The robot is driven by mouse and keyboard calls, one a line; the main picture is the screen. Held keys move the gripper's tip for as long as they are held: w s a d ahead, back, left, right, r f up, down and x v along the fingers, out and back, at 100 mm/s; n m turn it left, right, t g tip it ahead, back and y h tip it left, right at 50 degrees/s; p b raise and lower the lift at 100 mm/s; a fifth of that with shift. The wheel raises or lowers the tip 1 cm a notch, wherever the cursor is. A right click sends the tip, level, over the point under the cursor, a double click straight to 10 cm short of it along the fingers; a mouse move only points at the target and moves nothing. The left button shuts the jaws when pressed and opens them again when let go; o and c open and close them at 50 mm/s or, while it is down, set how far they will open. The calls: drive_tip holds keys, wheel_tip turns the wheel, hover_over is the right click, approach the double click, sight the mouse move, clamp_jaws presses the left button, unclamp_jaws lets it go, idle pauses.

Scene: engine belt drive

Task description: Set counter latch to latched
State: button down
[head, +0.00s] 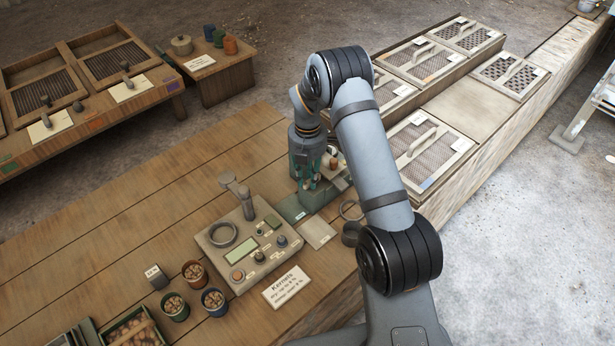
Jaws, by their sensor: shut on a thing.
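My gripper (308,178) points down over the far right part of the wooden counter, just behind a grey-green block (320,198). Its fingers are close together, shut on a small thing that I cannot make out. Beside them, partly behind my arm, is a small pale plate with an orange-brown knob (333,163). I cannot tell for sure which part is the counter latch, or its position. A grey device (222,262) with a display, several knobs, a ring and an upright lever (240,196) stands to the left, apart from my gripper.
Several cups of kernels (213,301), a label card (287,288) and a crate (136,331) lie at the front. A dark ring (351,210) lies near my forearm. Mesh-topped trays (431,150) line the right bench. The counter's left part (110,245) is clear.

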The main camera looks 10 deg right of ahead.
sight(308, 180)
drive_tip(key=shift+d, duration=0.1)
drive_tip(key=c, duration=1.8)
unclamp_jaws()
drive_tip(key=shift+r, duration=0.15)
wheel_tip(308, 180, up, 12)
drive_tip(key=shift+f, duration=0.25)
wheel_tip(308, 180, down, 12)
drive_tip(key=shift+r, duration=0.1)
